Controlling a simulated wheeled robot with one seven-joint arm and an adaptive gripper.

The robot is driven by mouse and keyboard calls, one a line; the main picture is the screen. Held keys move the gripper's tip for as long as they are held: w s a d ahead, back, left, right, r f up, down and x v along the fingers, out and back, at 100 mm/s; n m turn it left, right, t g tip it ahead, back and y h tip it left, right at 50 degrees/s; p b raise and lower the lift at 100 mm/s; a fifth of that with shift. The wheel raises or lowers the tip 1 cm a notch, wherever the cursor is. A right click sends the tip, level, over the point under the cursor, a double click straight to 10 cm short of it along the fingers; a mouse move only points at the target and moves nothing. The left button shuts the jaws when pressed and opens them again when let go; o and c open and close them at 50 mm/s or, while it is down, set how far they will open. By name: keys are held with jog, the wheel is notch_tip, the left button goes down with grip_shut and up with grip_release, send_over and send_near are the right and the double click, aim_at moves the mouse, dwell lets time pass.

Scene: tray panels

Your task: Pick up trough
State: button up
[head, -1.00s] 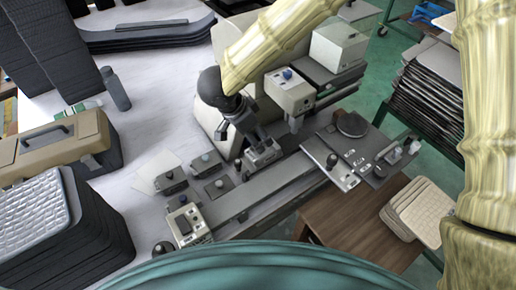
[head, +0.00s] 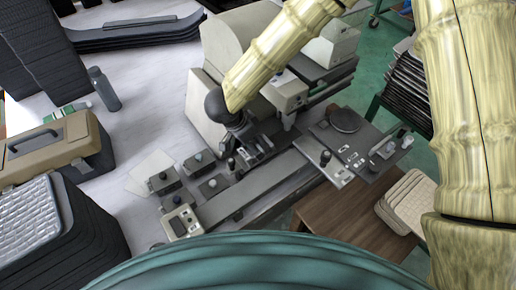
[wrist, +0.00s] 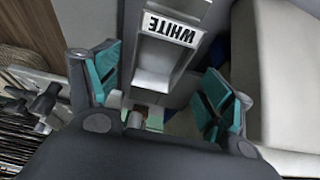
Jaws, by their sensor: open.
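No thing I can surely name as the trough stands out. A long grey channel-like bed (head: 262,187) runs across the machine in the head view, and I cannot tell whether it is the trough. My gripper (head: 250,150) hangs over the machine beside that bed. In the wrist view my gripper (wrist: 160,88) has its teal-padded fingers spread apart. A grey part labelled WHITE (wrist: 168,40) shows between and beyond them, and I see no grip on it. Its lower end is partly hidden by my gripper's body.
Small control blocks (head: 198,160) sit left of the bed. A tan toolbox (head: 50,145), a grey bottle (head: 103,88) and stacked dark panels (head: 60,235) stand at left. A brown table (head: 350,215) and pale stacked pads (head: 408,200) are at right. White tabletop at left is partly clear.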

aim_at(261, 150)
jog(key=shift+p+x, duration=0.45)
jog(key=shift+x, duration=1.3)
jog(key=shift+s, duration=0.1)
jog(key=c, duration=1.3)
